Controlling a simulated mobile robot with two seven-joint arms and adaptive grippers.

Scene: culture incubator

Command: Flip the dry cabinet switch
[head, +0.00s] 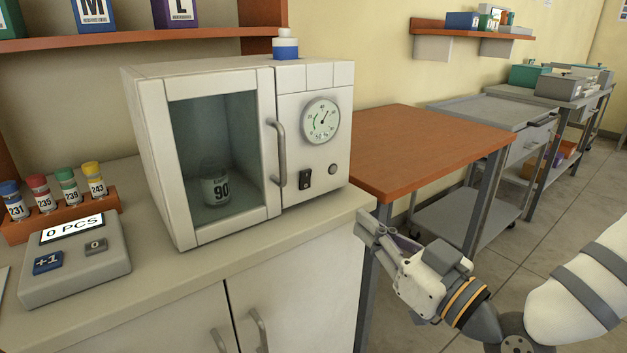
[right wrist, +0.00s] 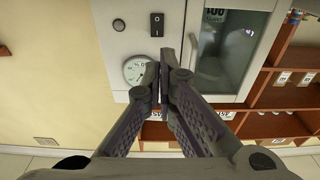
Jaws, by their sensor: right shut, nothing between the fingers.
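The switch also shows in the right wrist view (right wrist: 157,24), where the scene appears upside down. My right gripper (head: 364,230) is shut and empty, to the right of and below the switch, apart from the cabinet. In the right wrist view its fingertips (right wrist: 164,58) overlap the gauge's edge. My left gripper is out of view.
The door handle (head: 279,153) sticks out left of the switch. A counting device (head: 75,262) and a rack of several capped vials (head: 62,222) stand on the counter at left. An orange-topped table (head: 420,140) stands beyond my right gripper.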

